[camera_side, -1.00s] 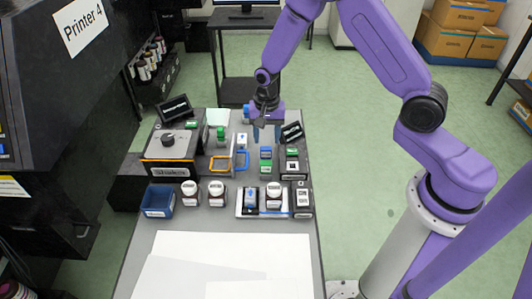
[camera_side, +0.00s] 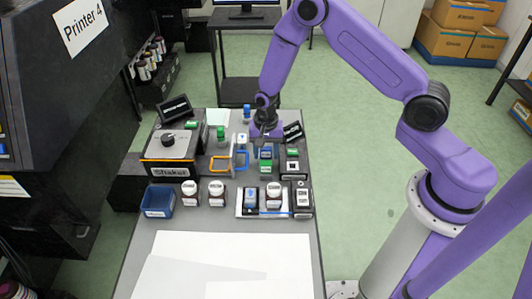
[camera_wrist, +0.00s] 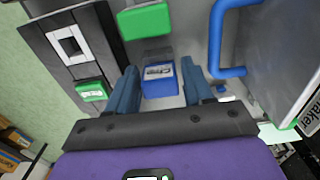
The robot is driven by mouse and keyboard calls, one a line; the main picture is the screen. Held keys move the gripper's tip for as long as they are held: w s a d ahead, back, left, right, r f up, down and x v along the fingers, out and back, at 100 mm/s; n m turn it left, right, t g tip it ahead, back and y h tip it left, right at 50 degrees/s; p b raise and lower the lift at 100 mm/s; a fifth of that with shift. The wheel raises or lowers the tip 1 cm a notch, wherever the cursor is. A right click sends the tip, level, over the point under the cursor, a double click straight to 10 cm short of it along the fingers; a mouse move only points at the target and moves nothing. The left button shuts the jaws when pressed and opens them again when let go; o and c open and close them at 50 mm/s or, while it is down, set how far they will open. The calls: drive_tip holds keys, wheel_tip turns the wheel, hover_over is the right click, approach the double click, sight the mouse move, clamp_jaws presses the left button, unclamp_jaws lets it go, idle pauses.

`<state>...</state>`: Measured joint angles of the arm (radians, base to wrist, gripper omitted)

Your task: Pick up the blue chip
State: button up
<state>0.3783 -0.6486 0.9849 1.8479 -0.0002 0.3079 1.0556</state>
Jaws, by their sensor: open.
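The blue chip (camera_wrist: 160,82) is a small blue block with a pale label. In the wrist view it lies between the two blue fingers of my gripper (camera_wrist: 159,68), which are open with a gap on each side of it. In the side view a blue patch that looks like the chip (camera_side: 266,153) shows just below my gripper (camera_side: 267,140), behind a green block. The fingertips are hard to make out there. I cannot tell how far they reach down beside the chip.
A green block (camera_wrist: 145,20) lies close beyond the chip in the wrist view. A blue handle (camera_wrist: 216,40) stands to the right. A dark device with a green block (camera_wrist: 91,90) is to the left. Bottles (camera_side: 273,195) stand nearer the front, and white sheets (camera_side: 230,260) cover the front table.

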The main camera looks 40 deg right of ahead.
sight(267, 149)
drive_tip(key=c, duration=0.7)
drive_tip(key=shift+r, duration=0.2)
drive_tip(key=shift+r, duration=0.2)
drive_tip(key=r, duration=0.3)
drive_tip(key=shift+s, duration=0.3)
drive_tip(key=shift+s+d+r, duration=0.25)
drive_tip(key=shift+s+r, duration=1.8)
drive_tip(key=shift+s, duration=0.2)
drive_tip(key=shift+s+d+r, duration=0.2)
drive_tip(key=shift+s+r, duration=1.8)
drive_tip(key=shift+s, duration=0.2)
drive_tip(key=shift+s+d+r, duration=0.25)
drive_tip(key=shift+s+r, duration=1.8)
drive_tip(key=shift+s, duration=0.2)
